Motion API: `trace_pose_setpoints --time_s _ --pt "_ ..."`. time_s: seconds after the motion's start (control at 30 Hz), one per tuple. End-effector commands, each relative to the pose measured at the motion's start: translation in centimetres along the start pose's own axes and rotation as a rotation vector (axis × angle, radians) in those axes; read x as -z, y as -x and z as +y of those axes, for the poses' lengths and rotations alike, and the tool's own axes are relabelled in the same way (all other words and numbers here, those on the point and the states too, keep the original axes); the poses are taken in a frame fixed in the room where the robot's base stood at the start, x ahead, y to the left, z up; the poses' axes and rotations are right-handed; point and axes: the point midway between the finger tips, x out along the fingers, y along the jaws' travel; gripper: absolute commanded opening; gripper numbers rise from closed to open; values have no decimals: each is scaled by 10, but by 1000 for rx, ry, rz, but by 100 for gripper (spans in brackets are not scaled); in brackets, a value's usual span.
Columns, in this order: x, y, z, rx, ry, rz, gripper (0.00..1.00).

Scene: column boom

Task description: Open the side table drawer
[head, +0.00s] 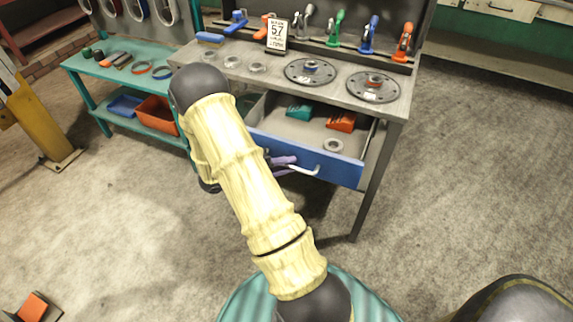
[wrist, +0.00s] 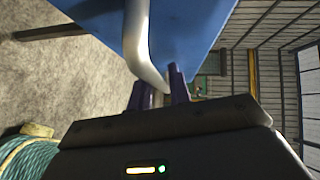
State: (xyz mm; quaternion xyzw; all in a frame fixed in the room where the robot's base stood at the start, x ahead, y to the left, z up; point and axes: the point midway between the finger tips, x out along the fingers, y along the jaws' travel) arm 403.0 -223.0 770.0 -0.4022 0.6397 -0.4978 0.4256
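The side table (head: 335,93) is grey. Its drawer (head: 310,150) has a blue front and stands well out from the table, with its inside showing. The pale curved handle (head: 305,170) is on the drawer front; in the wrist view the handle (wrist: 138,45) runs down between my fingers. My gripper (head: 282,161) has purple fingers at the left part of the handle, partly hidden behind my arm. In the wrist view my gripper (wrist: 161,90) has one finger on each side of the handle, and the handle fills the gap, so it looks shut on it.
The drawer holds a teal bin (head: 300,112), an orange bin (head: 341,121) and a grey ring (head: 333,145). Two dark discs lie on the tabletop. A teal bench (head: 120,75) stands at left. The floor (head: 450,200) in front and to the right is clear.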

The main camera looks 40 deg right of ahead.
Motion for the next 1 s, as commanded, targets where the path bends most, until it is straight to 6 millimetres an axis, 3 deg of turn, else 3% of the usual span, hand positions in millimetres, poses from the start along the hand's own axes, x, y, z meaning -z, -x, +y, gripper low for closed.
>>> trace_pose_setpoints --time_s 0.27,0.8,1.0 --pt "0 33 -1 0 1 -5 20" --pt "0 140 0 0 -1 -3 20" --pt "0 168 0 0 -1 -3 20"
